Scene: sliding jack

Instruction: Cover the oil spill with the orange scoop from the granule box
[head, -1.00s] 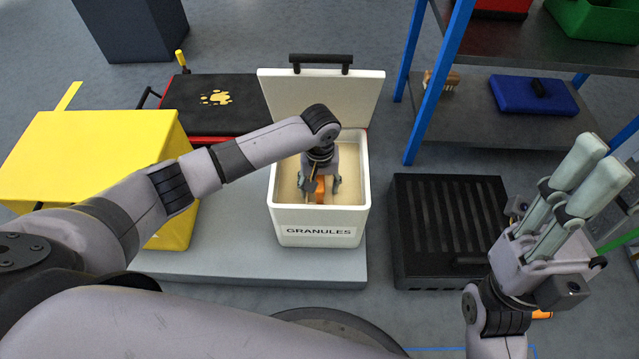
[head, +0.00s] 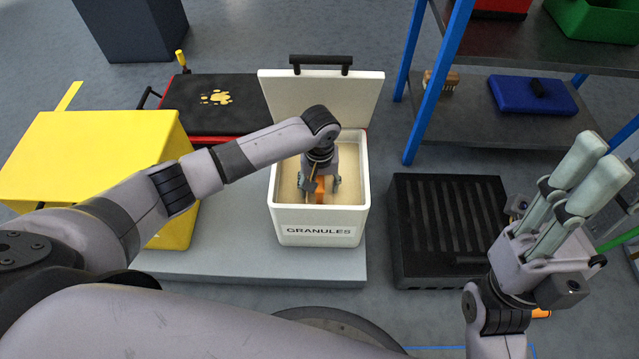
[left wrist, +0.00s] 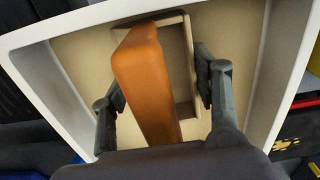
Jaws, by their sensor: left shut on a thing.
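The white granule box (head: 319,231) stands open with pale granules (head: 346,186) inside. The orange scoop (head: 320,190) is in the box; its handle (left wrist: 146,80) fills the middle of the left wrist view. My left gripper (head: 319,184) reaches down into the box and is shut on the scoop, one finger on each side of the handle. The scoop's lower part is partly hidden. A yellow splash-shaped patch (head: 216,98), apparently the oil spill, lies on a black surface left of the box. My right gripper (head: 600,160) is raised at the right, away from the box; its finger gap is unclear.
A yellow box (head: 85,150) stands left of the granule box on a grey platform (head: 250,268). The box's lid (head: 320,95) is up behind it. A black slatted crate (head: 450,225) and a blue-posted shelf (head: 440,80) stand to the right.

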